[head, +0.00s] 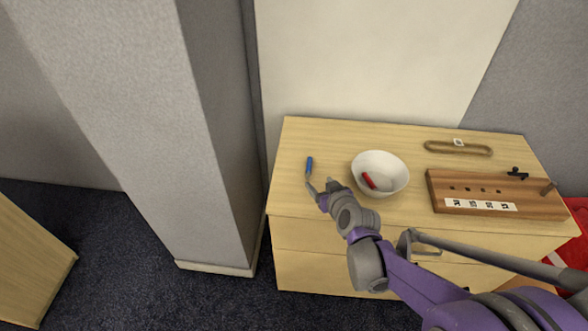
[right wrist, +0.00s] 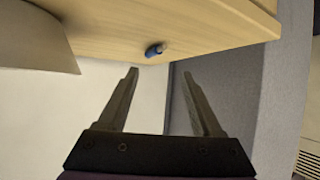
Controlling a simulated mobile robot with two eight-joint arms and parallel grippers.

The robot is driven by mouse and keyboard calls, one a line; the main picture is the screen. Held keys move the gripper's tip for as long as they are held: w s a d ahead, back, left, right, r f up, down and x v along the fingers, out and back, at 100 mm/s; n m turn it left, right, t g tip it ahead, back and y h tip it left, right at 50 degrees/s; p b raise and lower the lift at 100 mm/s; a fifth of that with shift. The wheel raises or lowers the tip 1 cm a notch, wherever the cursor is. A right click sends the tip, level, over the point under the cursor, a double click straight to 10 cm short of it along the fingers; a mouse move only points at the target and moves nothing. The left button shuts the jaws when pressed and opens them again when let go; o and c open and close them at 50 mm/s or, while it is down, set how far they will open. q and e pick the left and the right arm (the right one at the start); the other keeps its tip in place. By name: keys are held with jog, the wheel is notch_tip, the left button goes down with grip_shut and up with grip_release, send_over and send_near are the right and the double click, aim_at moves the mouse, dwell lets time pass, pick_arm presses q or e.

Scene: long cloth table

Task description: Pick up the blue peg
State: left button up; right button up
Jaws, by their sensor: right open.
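The blue peg (head: 309,163) lies on the light wooden top (head: 335,131), near its left end and left of the white bowl. In the right wrist view the blue peg (right wrist: 153,50), with a pale end, shows beyond my fingertips, between their lines. My right gripper (head: 318,187) is just on the near side of the peg. In the right wrist view my right gripper (right wrist: 160,72) is open, with nothing between its fingers. The exact gap to the peg is hard to tell. My left gripper is not in view.
A white bowl (head: 393,165) with a red peg (head: 368,180) in it stands right of my gripper. Further right are a wooden board (head: 470,179) with holes and labels, a dark piece (head: 516,172) and a wooden loop (head: 458,148). A grey pillar (head: 215,130) stands at left.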

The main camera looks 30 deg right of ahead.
aim_at(310, 169)
jog(key=shift+w, duration=0.15)
jog(key=shift+w+f, duration=0.15)
jog(key=shift+w, duration=0.1)
jog(key=x, duration=0.3)
jog(key=b+x, duration=0.1)
jog(key=shift+w+d+f, duration=0.2)
jog(key=shift+w+d, duration=0.05)
jog(key=shift+d, duration=0.05)
jog(key=x, duration=0.5)
jog(key=shift+w+d+b, duration=0.3)
jog(key=shift+w, duration=0.05)
grip_shut()
